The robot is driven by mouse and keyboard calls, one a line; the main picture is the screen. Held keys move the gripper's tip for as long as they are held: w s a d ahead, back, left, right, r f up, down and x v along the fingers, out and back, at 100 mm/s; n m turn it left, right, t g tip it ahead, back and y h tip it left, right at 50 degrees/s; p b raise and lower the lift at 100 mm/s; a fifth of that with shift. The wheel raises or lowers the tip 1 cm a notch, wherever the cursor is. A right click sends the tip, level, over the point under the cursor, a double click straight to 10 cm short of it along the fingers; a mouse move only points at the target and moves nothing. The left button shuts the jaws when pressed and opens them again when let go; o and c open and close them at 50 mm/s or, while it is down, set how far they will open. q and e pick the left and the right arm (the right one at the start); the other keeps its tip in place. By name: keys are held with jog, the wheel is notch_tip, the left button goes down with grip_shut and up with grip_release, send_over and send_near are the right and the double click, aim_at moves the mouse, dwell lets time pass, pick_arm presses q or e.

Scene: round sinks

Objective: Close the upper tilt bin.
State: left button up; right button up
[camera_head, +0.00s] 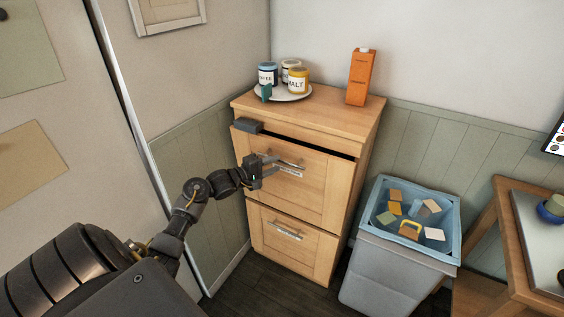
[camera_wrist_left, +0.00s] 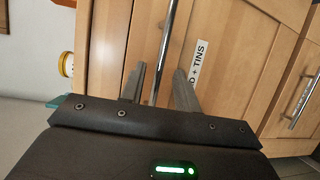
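The upper tilt bin (camera_head: 308,188) is the upper wooden front of the cabinet. It leans out slightly, with a dark gap along its top edge. Its metal bar handle (camera_head: 285,163) has a white label below it; the label reads "+ TINS" in part in the left wrist view. My left gripper (camera_head: 268,166) is at the left part of this handle. In the left wrist view, its two fingers (camera_wrist_left: 160,84) are apart with the handle bar (camera_wrist_left: 164,50) between them. I cannot tell whether they touch it. My right gripper is not in view.
A dark grey block (camera_head: 248,125) sits at the bin's upper left corner. The lower front (camera_head: 289,244) appears shut. A tray (camera_head: 283,97) of jars and an orange carton (camera_head: 360,77) stand on top. A grey-blue container (camera_head: 395,272) of blocks stands right.

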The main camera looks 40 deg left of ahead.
aim_at(282, 161)
pick_arm(q)
jog(key=shift+x, duration=2.1)
jog(key=shift+c, duration=0.2)
grip_shut()
